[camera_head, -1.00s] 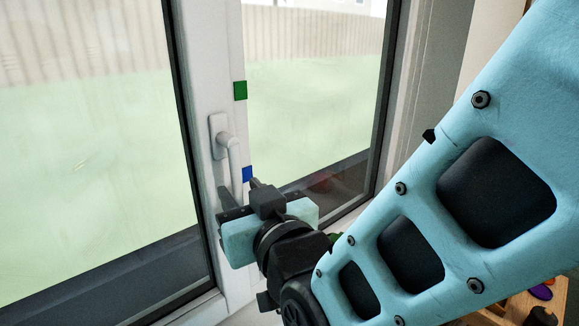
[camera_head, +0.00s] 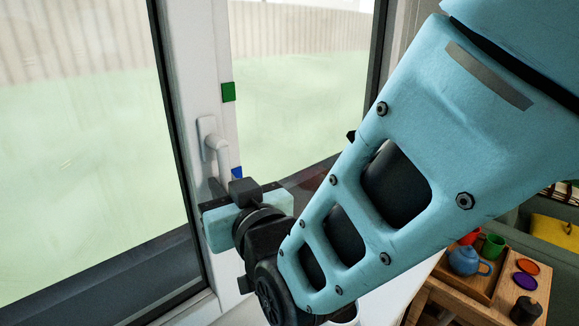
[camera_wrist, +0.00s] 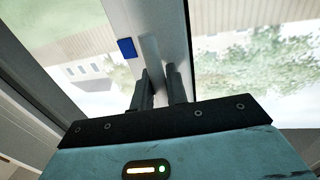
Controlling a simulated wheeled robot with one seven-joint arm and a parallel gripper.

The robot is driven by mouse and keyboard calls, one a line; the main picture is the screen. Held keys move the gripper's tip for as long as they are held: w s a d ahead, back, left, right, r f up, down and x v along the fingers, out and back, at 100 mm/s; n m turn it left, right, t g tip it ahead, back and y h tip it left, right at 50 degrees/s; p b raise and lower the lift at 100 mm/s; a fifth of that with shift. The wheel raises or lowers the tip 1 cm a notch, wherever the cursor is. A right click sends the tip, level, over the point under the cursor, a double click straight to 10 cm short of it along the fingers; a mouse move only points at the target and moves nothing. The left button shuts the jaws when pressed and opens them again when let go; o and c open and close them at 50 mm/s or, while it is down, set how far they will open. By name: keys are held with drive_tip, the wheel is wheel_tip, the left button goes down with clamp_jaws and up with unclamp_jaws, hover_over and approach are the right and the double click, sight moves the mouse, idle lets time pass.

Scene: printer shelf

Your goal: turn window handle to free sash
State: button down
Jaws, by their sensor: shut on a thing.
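The white window handle (camera_head: 219,150) is on the frame post between two panes, with its lever pointing down. In the wrist view the pale lever (camera_wrist: 150,48) runs down to between the two dark fingers. My gripper (camera_wrist: 159,72) is shut on the lever's lower part. In the head view my gripper (camera_head: 222,184) is at the lever's lower end, and its body hides that end. A blue square (camera_head: 236,172) is on the post just right of the lever, and a green square (camera_head: 228,92) is above it. The sash (camera_head: 188,80) looks closed.
At the lower right is a small wooden table (camera_head: 465,290) with a blue teapot (camera_head: 466,260), a green cup (camera_head: 493,246) and coloured discs. A yellow item (camera_head: 555,232) lies behind it. My arm covers much of the right pane.

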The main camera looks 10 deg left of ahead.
sight(197, 182)
drive_tip(key=shift+s, duration=0.1)
drive_tip(key=m+b, duration=0.1)
drive_tip(key=b, duration=0.1)
drive_tip(key=s+a+m+b, duration=0.1)
drive_tip(key=m, duration=0.1)
drive_tip(key=shift+s+a+g+b, duration=0.2)
drive_tip(key=shift+g+b, duration=0.1)
drive_tip(key=shift+b, duration=0.1)
drive_tip(key=m+b, duration=0.1)
drive_tip(key=s+m+b, duration=0.1)
drive_tip(key=m, duration=0.1)
drive_tip(key=shift+a+r+g, duration=0.4)
drive_tip(key=shift+s+a+r+m+g+b, duration=0.15)
drive_tip(key=shift+s+a+r+m+b, duration=0.1)
drive_tip(key=shift+m+b, duration=0.3)
drive_tip(key=shift+s+a+r+m+g+b, duration=0.15)
drive_tip(key=shift+s+r+m+b, duration=0.1)
drive_tip(key=shift+m+b, duration=0.3)
drive_tip(key=shift+s+a+r+m+g+y+b, duration=0.25)
drive_tip(key=shift+r+m+b, duration=0.5)
drive_tip(key=shift+m, duration=0.4)
drive_tip(key=shift+s+a+r+m+g+y+b, duration=0.1)
drive_tip(key=shift+s+a+r+m+g+b, duration=0.2)
drive_tip(key=shift+r+m+b, duration=0.6)
drive_tip(key=shift+s+a+r+m+g+y+b, duration=0.2)
drive_tip(key=shift+r+m+g+b, duration=0.3)
drive_tip(key=shift+m, duration=0.85)
drive_tip(key=shift+d+r, duration=0.1)
drive_tip(key=shift+r, duration=0.05)
